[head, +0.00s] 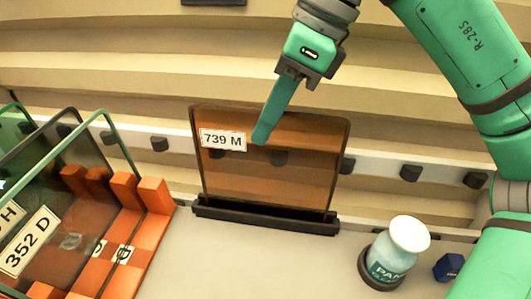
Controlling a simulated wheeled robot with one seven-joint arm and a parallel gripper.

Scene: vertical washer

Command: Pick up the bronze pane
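The bronze pane (285,165) is a see-through brown sheet with a white label reading "739 M". It stands upright in a black slotted base (265,215) in the middle of the head view. My gripper (262,135) comes down from above, and its green finger overlaps the upper middle of the pane in the picture. Only one finger shows clearly, so I cannot tell whether it is open or shut, or whether it touches the pane. The pane stays seated in its base.
An orange rack (140,220) at the left holds several other panes, one labelled "352 D" (28,242). A white-topped bottle (395,255) stands in a dark holder at the right, beside a small blue object (449,267). The grey surface (230,265) in front of the base is clear.

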